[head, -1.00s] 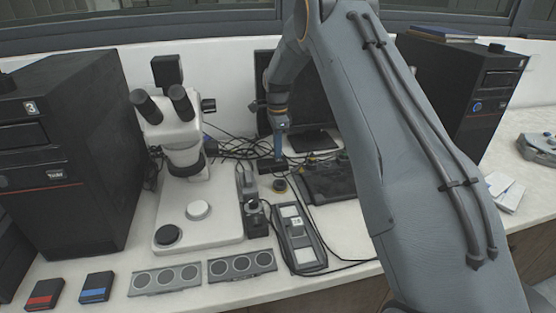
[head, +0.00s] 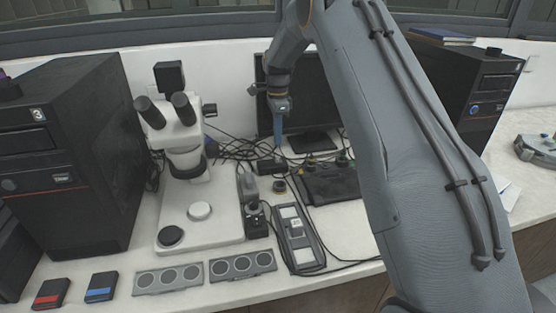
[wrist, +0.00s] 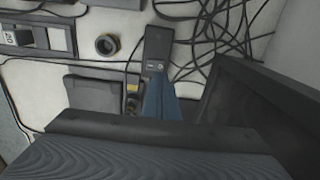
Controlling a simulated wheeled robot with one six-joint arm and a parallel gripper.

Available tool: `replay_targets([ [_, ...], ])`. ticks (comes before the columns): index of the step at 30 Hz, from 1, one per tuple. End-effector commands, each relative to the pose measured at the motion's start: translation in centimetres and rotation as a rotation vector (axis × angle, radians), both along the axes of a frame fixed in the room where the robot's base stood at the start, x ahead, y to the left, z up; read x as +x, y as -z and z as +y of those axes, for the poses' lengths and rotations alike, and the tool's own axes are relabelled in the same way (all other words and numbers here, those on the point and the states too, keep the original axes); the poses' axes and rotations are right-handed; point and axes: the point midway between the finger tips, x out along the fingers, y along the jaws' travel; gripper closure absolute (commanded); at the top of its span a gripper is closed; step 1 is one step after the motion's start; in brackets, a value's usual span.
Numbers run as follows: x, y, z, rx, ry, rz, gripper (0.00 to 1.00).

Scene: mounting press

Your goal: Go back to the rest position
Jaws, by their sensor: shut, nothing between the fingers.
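My gripper (head: 278,132) hangs from my bent arm in the head view, in front of the black monitor (head: 318,110). Its blue fingers point down and are together, with nothing held. They are above the small black box (head: 268,167) among the cables, with a gap between. In the wrist view the blue fingers (wrist: 158,100) show over the bench, just below the black box (wrist: 157,48) in the picture. My arm hides part of the bench and the monitor's right side.
A microscope (head: 183,130) stands left of my gripper, near a black cabinet marked 3 (head: 75,160). Another black cabinet (head: 470,90) stands at right. A grey handheld device (head: 299,240) and two three-hole holders (head: 168,279) lie in front. Loose cables (head: 235,150) run behind.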

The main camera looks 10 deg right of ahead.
Motion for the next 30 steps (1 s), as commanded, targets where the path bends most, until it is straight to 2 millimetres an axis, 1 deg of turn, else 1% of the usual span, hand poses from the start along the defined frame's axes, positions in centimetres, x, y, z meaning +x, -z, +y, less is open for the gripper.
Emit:
replay_targets([
  [3,0.0,-0.5,0.0,0.0,0.0,-0.001,1.0],
  [12,0.0,-0.4,0.0,0.0,0.0,-0.001,1.0],
  [14,-0.4,-0.6,0.0,0.0,-0.02,-0.002,1.0],
  [16,-1.3,-1.0,0.0,0.0,-0.07,-0.007,1.0],
  [20,-4.2,-1.8,0.0,-0.002,-0.224,-0.019,1.0],
  [23,-7.2,-2.3,0.0,-0.005,-0.371,-0.03,1.0],
  [29,-13.9,-3.0,0.1,-0.016,-0.667,-0.054,1.0],
  [30,-15.4,-3.0,0.1,-0.02,-0.727,-0.058,1.0],
])
